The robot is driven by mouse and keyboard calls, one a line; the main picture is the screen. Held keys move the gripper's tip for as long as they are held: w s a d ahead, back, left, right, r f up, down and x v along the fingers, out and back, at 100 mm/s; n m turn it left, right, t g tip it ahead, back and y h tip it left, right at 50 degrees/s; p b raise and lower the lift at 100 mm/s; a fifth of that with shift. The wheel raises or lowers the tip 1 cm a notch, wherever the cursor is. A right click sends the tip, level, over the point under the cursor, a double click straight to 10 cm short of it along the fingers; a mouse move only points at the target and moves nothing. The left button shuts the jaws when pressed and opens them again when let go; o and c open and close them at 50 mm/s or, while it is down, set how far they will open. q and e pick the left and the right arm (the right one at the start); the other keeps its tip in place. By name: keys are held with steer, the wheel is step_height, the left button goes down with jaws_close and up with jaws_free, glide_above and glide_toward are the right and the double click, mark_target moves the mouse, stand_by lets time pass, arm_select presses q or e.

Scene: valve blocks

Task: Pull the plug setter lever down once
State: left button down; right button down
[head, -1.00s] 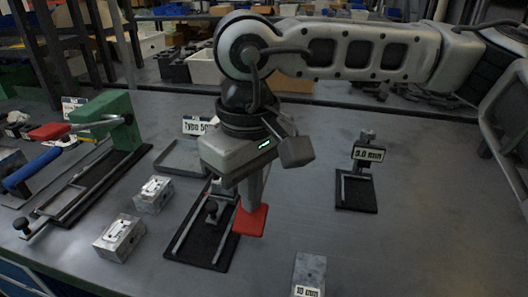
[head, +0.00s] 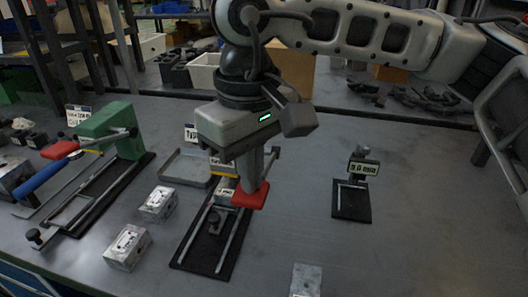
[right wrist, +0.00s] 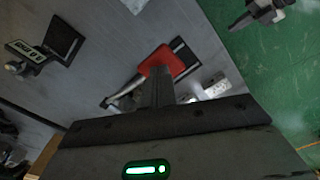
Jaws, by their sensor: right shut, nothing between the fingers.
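A black-based fixture (head: 188,248) with rails stands at the centre of the bench in the head view. Its lever ends in a red handle (head: 250,195), which also shows in the right wrist view (right wrist: 168,61). I take this to be the plug setter. My right gripper (head: 247,178) is shut and empty, pointing down with its fingertips right at the red handle. I cannot tell whether they touch it. The gripper hides part of the lever and the fixture's upright. In the right wrist view the fingers (right wrist: 160,88) reach up to the handle's near edge. My left gripper is not in view.
Two grey metal blocks (head: 126,248) (head: 158,204) lie left of the fixture. A small labelled stand (head: 352,200) is at the right, and another block (head: 305,281) at the front. The bench between them is clear.

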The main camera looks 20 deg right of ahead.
steer(key=shift+r+p, duration=1.65)
steer(key=shift+r, duration=1.2)
